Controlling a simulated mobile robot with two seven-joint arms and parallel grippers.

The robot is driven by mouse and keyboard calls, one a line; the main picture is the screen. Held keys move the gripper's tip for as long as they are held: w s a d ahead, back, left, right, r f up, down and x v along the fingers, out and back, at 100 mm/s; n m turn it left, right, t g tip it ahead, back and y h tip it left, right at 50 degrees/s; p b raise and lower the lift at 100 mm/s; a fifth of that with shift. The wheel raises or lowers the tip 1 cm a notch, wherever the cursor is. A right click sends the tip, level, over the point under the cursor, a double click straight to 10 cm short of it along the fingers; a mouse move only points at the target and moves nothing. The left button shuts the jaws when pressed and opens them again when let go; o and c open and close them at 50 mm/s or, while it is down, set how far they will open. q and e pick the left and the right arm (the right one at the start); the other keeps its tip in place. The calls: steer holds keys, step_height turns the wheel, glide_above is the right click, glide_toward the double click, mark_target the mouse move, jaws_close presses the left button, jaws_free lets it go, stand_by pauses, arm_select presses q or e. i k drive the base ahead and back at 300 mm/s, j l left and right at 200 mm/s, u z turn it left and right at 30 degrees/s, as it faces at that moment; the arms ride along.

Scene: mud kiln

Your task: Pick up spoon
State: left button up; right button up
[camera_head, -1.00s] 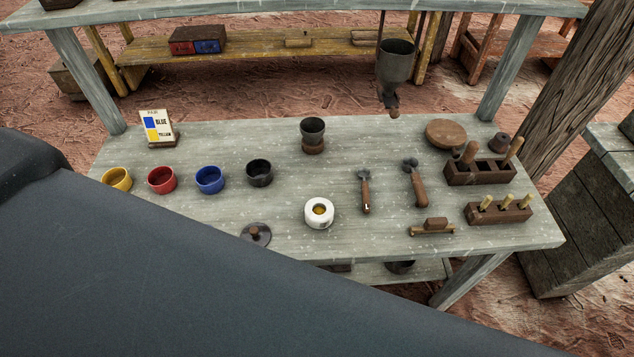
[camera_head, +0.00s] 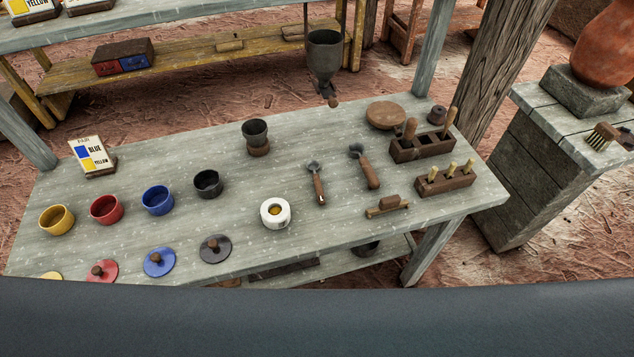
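Two spoon-like tools with dark round heads and brown wooden handles lie on the grey table (camera_head: 300,236), right of its middle. The left spoon (camera_head: 318,183) is smaller, with a small white mark on its handle. The right spoon (camera_head: 368,168) is larger. They lie apart from each other, heads toward the back. I cannot tell from the picture which one the task means. Neither gripper shows in the head view.
A white pot (camera_head: 275,213) stands left of the spoons, a small brush (camera_head: 388,206) to their right. Wooden tool holders (camera_head: 422,147) and a round board (camera_head: 386,115) are farther right. Colored cups, lids and a card (camera_head: 92,156) fill the left side. A stone plinth (camera_head: 545,150) stands right.

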mark_target(312, 165)
steer(key=u, duration=1.3)
steer(key=l+z, duration=0.1)
steer(key=z, duration=0.3)
steer(key=i+z, duration=0.1)
steer(key=z, duration=0.35)
steer(key=i+z, duration=0.1)
steer(key=z, duration=0.3)
steer(key=k+j+z, duration=0.15)
steer(key=j+z, duration=0.25)
steer(key=k+j+z, duration=0.2)
steer(key=z, duration=0.25)
steer(key=k+j+z, duration=0.25)
steer(key=z, duration=0.15)
